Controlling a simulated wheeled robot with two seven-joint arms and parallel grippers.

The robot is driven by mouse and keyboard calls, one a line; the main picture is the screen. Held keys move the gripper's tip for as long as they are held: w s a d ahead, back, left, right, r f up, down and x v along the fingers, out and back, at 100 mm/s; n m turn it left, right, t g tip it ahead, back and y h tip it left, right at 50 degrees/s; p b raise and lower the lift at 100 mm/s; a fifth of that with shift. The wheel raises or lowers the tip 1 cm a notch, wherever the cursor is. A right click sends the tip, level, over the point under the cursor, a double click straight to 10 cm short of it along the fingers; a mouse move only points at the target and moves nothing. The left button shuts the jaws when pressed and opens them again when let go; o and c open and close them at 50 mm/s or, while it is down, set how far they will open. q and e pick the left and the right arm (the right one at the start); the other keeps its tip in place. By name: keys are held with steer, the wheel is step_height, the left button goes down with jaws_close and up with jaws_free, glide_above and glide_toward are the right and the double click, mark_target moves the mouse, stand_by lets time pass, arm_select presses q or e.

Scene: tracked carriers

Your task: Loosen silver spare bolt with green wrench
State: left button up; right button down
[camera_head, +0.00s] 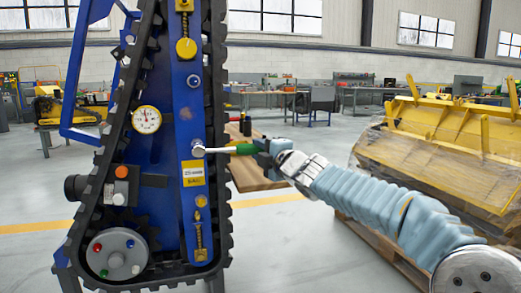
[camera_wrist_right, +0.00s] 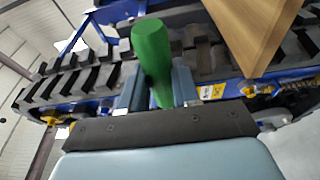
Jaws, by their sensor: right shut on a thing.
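The green wrench has a green handle (camera_head: 243,149) and a silver shaft (camera_head: 217,151). Its round silver head (camera_head: 198,148) is at the blue side plate of the tracked carrier (camera_head: 176,115), just above a yellow label. The silver spare bolt is not distinguishable there; the wrench head appears to cover it. My right gripper (camera_head: 262,148) is shut on the handle, and the wrench lies about level. In the right wrist view the green handle (camera_wrist_right: 152,50) stands between the fingers of my gripper (camera_wrist_right: 157,88). My left gripper is not in view.
A wooden board (camera_head: 250,178) lies behind the wrench, and its edge (camera_wrist_right: 252,30) comes close in the wrist view. The black track (camera_head: 216,75) runs beside the plate. A wrapped yellow machine part (camera_head: 430,145) on a pallet stands right. Open floor (camera_head: 290,240) lies between.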

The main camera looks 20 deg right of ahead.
steer(key=shift+r+n+p, duration=0.3)
steer(key=shift+r+p, duration=0.15)
steer(key=shift+r+n+p, duration=0.5)
steer(key=shift+r+p, duration=0.3)
steer(key=shift+p, duration=0.45)
steer(key=shift+a+r+n+g+p, duration=0.15)
steer(key=shift+r+n+g+p, duration=0.25)
steer(key=shift+r+n+p, duration=0.55)
steer(key=shift+f+m+p, duration=0.15)
steer(key=shift+m+p, duration=0.15)
steer(key=shift+m, duration=0.05)
